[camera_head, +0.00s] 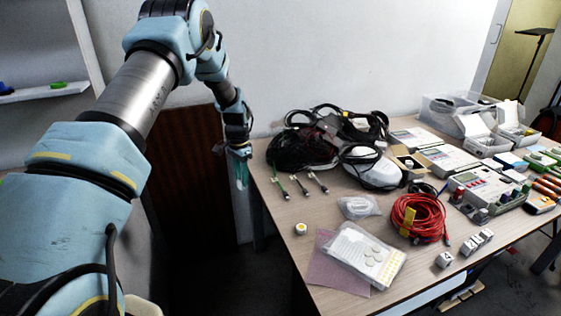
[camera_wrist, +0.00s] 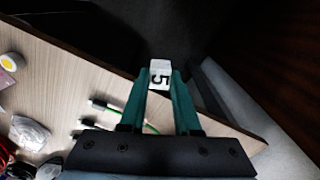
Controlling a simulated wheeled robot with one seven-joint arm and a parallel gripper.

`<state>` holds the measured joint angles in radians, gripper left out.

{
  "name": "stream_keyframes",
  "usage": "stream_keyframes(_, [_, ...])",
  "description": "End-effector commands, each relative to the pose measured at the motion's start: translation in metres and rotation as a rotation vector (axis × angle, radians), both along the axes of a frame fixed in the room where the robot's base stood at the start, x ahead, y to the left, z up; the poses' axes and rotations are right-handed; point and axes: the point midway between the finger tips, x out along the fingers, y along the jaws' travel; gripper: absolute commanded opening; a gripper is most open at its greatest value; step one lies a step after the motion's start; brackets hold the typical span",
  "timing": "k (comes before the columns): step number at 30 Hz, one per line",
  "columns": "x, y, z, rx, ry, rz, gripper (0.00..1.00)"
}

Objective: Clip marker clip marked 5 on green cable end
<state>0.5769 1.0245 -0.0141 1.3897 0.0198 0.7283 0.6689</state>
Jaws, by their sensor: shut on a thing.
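My gripper (camera_wrist: 160,78) has teal fingers and is shut on the white marker clip marked 5 (camera_wrist: 159,69), whose black digit faces the wrist camera sideways. In the head view, the green cable end (camera_head: 283,188) appears leftmost of three cable ends side by side.
A tangle of black cables (camera_head: 295,150) lies behind the cable ends. A yellow-and-white roll (camera_head: 300,229), a clear bag (camera_head: 358,207), a red cable coil (camera_head: 418,218) and several white marked clips (camera_head: 444,260) stand nearer the front. Bare tabletop (camera_head: 275,212) surrounds the cable ends.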

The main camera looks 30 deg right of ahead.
Motion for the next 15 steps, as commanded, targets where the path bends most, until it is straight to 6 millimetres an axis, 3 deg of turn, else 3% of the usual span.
stream_keyframes(1, [-0.003, -0.029, 0.006, -0.004, -0.002, -0.080, 0.00])
stream_keyframes(6, [-0.017, -0.095, 0.025, -0.004, -0.002, -0.295, 0.00])
stream_keyframes(10, [-0.026, -0.122, 0.033, -0.001, 0.000, -0.388, 0.00])
stream_keyframes(15, [-0.031, -0.133, 0.035, 0.000, 0.001, -0.428, 0.00])
